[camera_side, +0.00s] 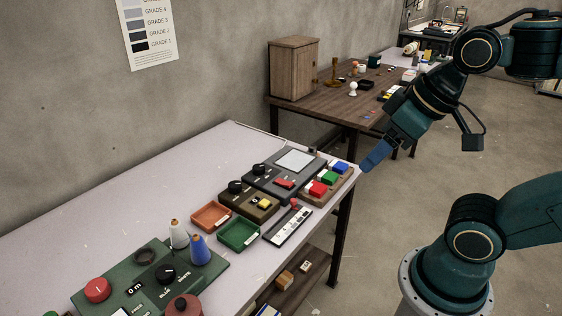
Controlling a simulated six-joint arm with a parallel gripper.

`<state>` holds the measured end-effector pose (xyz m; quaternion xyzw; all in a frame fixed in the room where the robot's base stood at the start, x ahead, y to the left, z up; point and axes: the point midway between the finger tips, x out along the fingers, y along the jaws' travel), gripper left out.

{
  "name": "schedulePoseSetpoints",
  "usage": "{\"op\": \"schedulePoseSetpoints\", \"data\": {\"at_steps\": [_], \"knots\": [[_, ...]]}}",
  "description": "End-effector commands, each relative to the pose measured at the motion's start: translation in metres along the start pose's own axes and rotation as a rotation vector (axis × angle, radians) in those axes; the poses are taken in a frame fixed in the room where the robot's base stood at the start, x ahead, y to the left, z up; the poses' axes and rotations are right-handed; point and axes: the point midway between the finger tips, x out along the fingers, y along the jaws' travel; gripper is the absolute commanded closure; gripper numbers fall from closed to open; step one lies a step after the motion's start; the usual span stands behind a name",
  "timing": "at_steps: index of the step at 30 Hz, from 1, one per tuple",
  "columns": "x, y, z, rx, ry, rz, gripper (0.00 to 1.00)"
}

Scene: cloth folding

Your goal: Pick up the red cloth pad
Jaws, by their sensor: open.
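A small red block-like piece (317,188), which looks like the red cloth pad, lies on a wooden board (341,185) near the right end of the pale table. A green piece (329,177) and a blue piece (340,167) sit in a row behind it on the same board. My gripper (368,164) has blue fingers. It hangs open and empty in the picture to the right of the blue piece, apart from the red piece. The gap between the fingers is hard to make out from this side.
A grey device with a screen (294,160) stands left of the board. An orange tray (211,216), a green tray (238,234) and a white strip device (287,226) lie nearer. A green panel (150,281) with knobs and spools fills the front. The table's left part is clear.

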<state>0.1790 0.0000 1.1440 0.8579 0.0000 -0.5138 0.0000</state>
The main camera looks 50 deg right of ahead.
Motion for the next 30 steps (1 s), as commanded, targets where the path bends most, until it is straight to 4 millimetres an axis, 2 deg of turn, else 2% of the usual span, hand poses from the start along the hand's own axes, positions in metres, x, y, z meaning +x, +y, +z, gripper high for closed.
{"op": "schedulePoseSetpoints", "data": {"at_steps": [8,14,23,30], "knots": [[0.0,0.001,-0.002,0.008,-0.002,0.001,0.35],[0.004,0.005,-0.014,0.07,-0.025,0.012,0.35],[0.023,0.024,-0.055,0.292,-0.094,0.053,0.35],[0.049,0.048,-0.089,0.499,-0.152,0.096,0.35]]}}
